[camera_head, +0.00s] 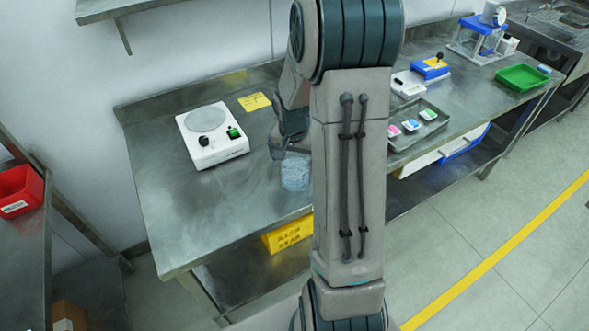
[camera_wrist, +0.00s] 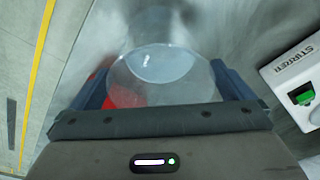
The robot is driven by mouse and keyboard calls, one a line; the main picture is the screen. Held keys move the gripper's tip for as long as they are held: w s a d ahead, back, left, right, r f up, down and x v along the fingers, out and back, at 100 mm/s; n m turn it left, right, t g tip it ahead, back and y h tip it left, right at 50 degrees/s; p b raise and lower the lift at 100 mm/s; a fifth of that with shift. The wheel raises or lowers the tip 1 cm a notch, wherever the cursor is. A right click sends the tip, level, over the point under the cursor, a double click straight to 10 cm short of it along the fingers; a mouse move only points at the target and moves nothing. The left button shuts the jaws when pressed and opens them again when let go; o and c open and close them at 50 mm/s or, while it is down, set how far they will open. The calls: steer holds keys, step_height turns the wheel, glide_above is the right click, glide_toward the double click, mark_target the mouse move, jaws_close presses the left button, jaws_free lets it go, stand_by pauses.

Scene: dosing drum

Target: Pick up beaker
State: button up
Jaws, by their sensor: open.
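A clear glass beaker (camera_head: 295,172) stands on the steel table (camera_head: 175,220), partly hidden behind my arm in the head view. It holds what looks like a pale liquid or clear base. In the wrist view the beaker (camera_wrist: 160,78) sits between the two fingers of my gripper (camera_wrist: 162,88). The fingers are open, one on each side of the beaker. A thin gap seems to show beside the glass, but I cannot tell whether either finger touches it. In the head view my gripper (camera_head: 285,148) is low over the table at the beaker.
A white stirrer (camera_head: 212,136) with a round plate stands left of the beaker; it also shows at the right of the wrist view (camera_wrist: 300,75). A yellow label (camera_head: 254,102) lies behind. A grey tray (camera_head: 415,124) with small coloured items lies to the right.

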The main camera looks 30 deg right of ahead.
steer(key=shift+w+d+f, duration=0.1)
steer(key=shift+w+f, duration=0.05)
steer(key=shift+f, duration=0.8)
steer(key=c, duration=1.3)
steer(key=shift+r, duration=0.1)
steer(key=shift+c, duration=0.3)
steer(key=shift+r, duration=0.1)
